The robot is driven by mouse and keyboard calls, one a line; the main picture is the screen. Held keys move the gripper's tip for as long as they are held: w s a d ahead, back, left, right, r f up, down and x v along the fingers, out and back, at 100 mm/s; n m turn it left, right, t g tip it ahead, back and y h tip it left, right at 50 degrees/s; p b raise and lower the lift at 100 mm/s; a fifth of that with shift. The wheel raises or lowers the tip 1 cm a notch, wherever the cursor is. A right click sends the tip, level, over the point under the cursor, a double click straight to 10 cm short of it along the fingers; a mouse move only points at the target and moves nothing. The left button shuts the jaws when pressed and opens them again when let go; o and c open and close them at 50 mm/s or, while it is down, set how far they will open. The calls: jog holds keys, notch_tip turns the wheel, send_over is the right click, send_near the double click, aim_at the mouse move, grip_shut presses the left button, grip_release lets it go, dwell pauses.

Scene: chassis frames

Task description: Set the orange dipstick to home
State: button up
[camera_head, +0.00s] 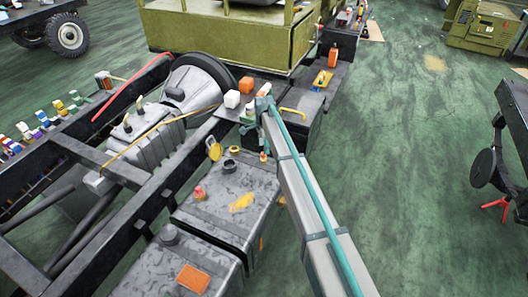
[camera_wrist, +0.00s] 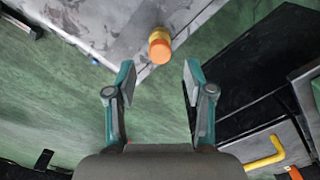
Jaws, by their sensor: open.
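A small round orange cap with a yellow collar, which looks like the orange dipstick's top (camera_wrist: 160,48), stands at the edge of a grey tank (camera_wrist: 115,35) in the wrist view. It appears small near the tank's corner in the head view (camera_head: 263,156). How far it is seated, and anything below its collar, is hidden. My gripper (camera_wrist: 159,76) is open and empty. In the wrist view its two fingers are apart, with the orange cap just beyond the gap between their tips. In the head view my arm largely hides the gripper.
A yellow handle (camera_head: 292,112) is on the dark box beyond. White (camera_head: 232,99) and orange (camera_head: 246,85) blocks stand nearby.

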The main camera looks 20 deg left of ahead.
notch_tip(320, 180, up, 8)
jog(key=shift+f, duration=0.15)
dwell(0.6)
jog(key=s+d+f+n+g, duration=0.1)
jog(key=s+d+f+n, duration=0.5)
jog(key=s+d+f, duration=0.9)
jog(key=s+d+f+n+g, duration=0.1)
jog(key=s+d+f+n, duration=0.5)
jog(key=s+d+f, duration=0.85)
jog(key=s+d+f+g, duration=0.1)
jog(key=s+d, duration=0.6)
jog(key=s, duration=0.3)
jog(key=s+d+f+m+g, duration=0.1)
jog(key=s+d+g, duration=0.1)
jog(key=s+d, duration=0.5)
jog(key=s+d+f+m+g, duration=0.1)
jog(key=s+d, duration=0.6)
jog(key=s, duration=0.7)
jog(key=shift+s+f+g, duration=0.2)
jog(key=shift+f+g, duration=0.2)
